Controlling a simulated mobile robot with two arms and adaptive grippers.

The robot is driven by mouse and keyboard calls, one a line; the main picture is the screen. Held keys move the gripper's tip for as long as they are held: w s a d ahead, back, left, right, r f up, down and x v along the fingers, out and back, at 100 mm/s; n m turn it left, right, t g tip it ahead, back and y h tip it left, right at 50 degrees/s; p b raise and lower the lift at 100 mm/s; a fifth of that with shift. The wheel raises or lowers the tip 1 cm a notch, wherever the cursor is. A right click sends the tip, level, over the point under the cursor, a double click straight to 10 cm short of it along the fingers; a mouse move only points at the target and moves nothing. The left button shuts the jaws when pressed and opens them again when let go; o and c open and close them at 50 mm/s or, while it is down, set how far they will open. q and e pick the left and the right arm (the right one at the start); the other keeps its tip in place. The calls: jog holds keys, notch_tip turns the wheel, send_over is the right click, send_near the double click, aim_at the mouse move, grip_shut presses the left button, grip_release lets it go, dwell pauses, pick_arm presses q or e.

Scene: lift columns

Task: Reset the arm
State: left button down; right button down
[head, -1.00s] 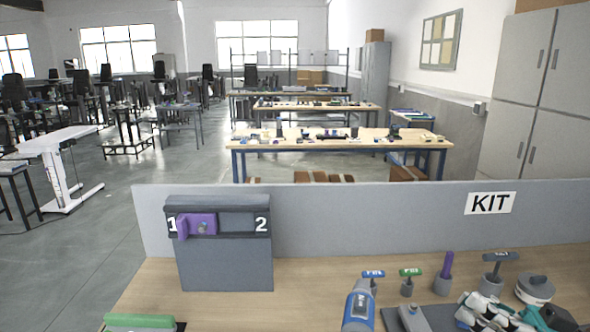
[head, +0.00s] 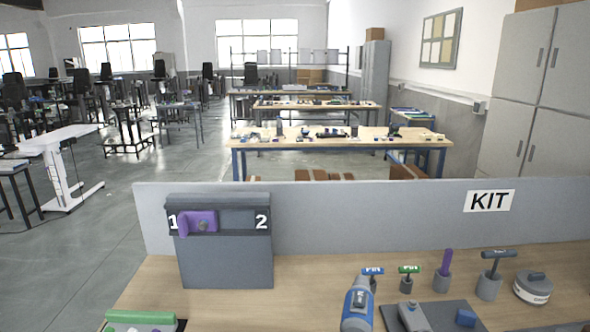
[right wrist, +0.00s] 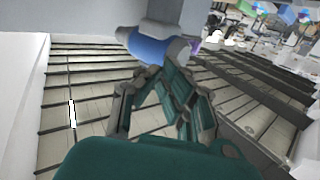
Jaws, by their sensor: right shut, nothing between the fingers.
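My right gripper (right wrist: 160,78) shows in the right wrist view, with its dark green body and linked fingers. Its fingers are shut with nothing between them. My left gripper is in neither view. In the head view the workbench (head: 300,275) has a grey panel with a KIT label (head: 489,201) along its back.
A dark stand (head: 226,262) marked 1 and 2 holds a purple piece (head: 200,222) at 1. A blue-grey tool (head: 357,308), T-handled tools (head: 409,278), a purple peg (head: 446,263), a round grey pot (head: 533,288) and a grey tray (head: 455,309) crowd the right. The bench middle is clear.

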jog(key=s+f+m+g+h, duration=0.3)
jog(key=s+f+g+h, duration=0.35)
jog(key=f, duration=0.65)
jog(key=s+d+f+m+g+h, duration=0.1)
jog(key=s+f+g+h, duration=0.1)
jog(key=s, duration=0.6)
jog(key=s+f+g+h, duration=0.2)
jog(key=s+f+g, duration=0.1)
jog(key=s, duration=0.4)
notch_tip(320, 180, down, 29)
jog(key=b, duration=0.5)
jog(key=s+d+f+g+b, duration=0.1)
jog(key=s+f+b, duration=0.1)
jog(key=s+f, duration=0.7)
jog(key=s+d+f+g+b, duration=0.1)
jog(key=s+d+f+b, duration=0.1)
jog(key=s+f, duration=0.7)
notch_tip(320, 180, down, 5)
jog(key=shift+s+f+b, duration=0.15)
jog(key=shift+b, duration=0.35)
